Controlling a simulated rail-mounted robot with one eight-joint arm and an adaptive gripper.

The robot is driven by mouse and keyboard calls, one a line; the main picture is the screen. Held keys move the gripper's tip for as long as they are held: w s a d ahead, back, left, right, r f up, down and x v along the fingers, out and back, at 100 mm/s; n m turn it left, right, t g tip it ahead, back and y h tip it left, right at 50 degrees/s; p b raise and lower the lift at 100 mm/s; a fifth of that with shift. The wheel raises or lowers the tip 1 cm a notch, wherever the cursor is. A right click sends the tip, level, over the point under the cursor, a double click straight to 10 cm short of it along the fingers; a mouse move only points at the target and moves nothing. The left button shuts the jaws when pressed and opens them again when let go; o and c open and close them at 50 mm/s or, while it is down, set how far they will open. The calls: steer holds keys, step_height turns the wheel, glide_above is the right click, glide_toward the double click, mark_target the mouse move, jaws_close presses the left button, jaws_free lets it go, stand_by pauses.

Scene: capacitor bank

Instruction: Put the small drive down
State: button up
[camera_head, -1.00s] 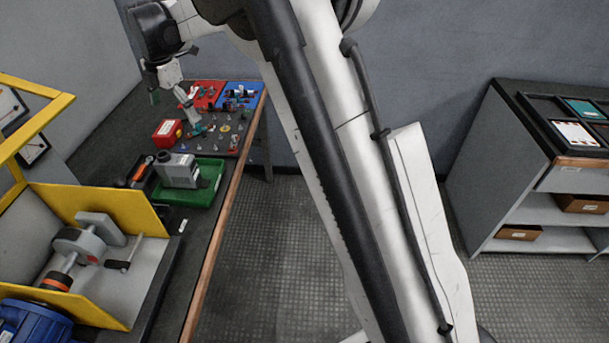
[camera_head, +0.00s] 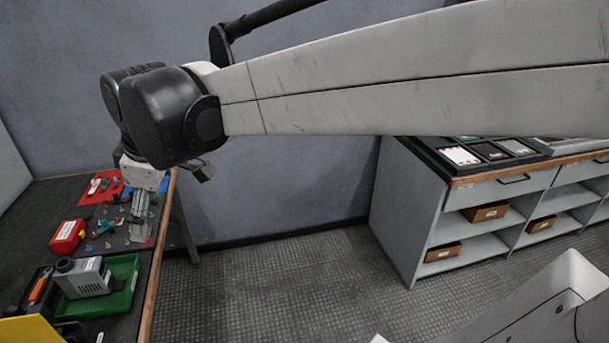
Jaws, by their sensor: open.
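A small grey boxy unit with a dark round end, which looks like the small drive (camera_head: 84,278), sits in the green tray (camera_head: 126,291) on the bench at the lower left. My gripper (camera_head: 139,236) hangs pointing down over the bench's right part, beyond and to the right of the grey unit and apart from it. Its jaws are open and I see nothing held between them. The fingertips are small in the picture, and their exact height above the bench is hard to tell.
A red box (camera_head: 68,236), a red tray (camera_head: 100,187) and several small parts lie on the bench near my gripper. A dark tray with an orange-handled tool (camera_head: 40,286) is left of the green tray. A grey shelf unit (camera_head: 410,215) stands right; the floor between is clear.

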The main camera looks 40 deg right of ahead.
steer(key=s+d+f+m+t, duration=0.1)
steer(key=s+d+f+m, duration=0.1)
steer(key=s, duration=0.5)
steer(key=s+d+f+m+t, duration=0.1)
steer(key=s+d+f+m, duration=0.1)
steer(key=s+f+m, duration=0.3)
steer(key=s+m, duration=0.2)
steer(key=s, duration=0.1)
steer(key=shift+s+d, duration=0.15)
steer(key=shift+d, duration=0.1)
stand_by(0.6)
